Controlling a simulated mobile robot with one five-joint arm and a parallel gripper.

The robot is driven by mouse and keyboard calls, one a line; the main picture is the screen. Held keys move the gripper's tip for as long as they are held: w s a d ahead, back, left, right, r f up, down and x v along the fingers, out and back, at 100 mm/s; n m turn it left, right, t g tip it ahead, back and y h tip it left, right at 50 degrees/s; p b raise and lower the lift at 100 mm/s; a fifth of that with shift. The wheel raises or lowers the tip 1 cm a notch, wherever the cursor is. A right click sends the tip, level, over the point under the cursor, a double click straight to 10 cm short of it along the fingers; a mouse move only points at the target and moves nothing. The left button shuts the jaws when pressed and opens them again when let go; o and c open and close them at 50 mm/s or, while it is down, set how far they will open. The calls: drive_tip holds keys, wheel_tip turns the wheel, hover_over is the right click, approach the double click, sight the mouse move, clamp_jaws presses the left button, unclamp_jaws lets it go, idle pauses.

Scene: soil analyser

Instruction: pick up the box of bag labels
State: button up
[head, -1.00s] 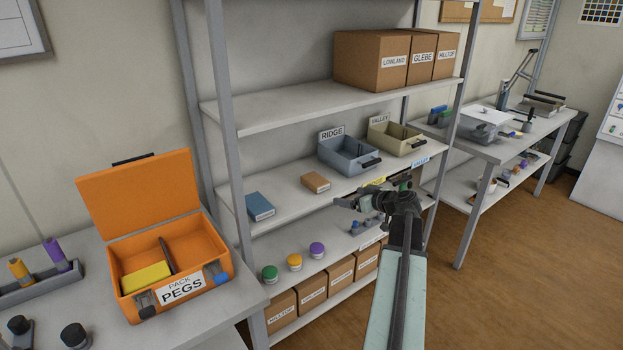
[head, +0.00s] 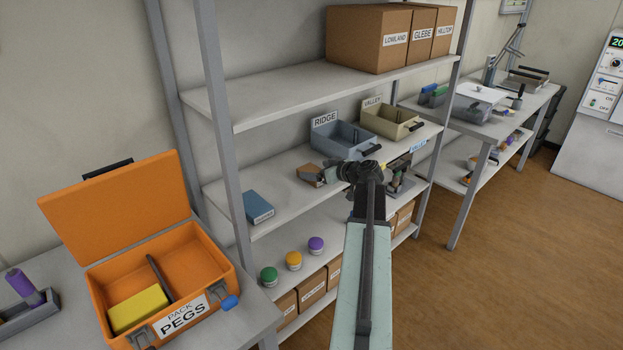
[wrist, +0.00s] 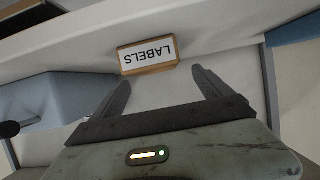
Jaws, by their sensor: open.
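The box of bag labels is a small brown box (wrist: 148,57) with a white face marked LABELS, lying on the shelf in the wrist view. It sits just beyond and between the fingertips of my gripper (wrist: 158,82), which is open and empty.
The grey RIDGE bin (head: 345,145) and the beige VALLEY bin (head: 395,122) stand behind and right. A blue box (head: 257,207) lies to the left. Coloured-lid jars (head: 293,261) stand on the shelf below. An open orange case (head: 190,258) is at lower left.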

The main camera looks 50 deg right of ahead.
sight(309, 169)
drive_tip(key=x, duration=0.1)
drive_tip(key=b+x, duration=0.1)
drive_tip(key=x, duration=0.1)
drive_tip(key=b+x, duration=0.1)
drive_tip(key=x, duration=0.1)
drive_tip(key=shift+s+d+f, duration=0.15)
drive_tip(key=shift+d, duration=0.1)
drive_tip(key=c, duration=1.5)
drive_tip(key=shift+c, duration=0.2)
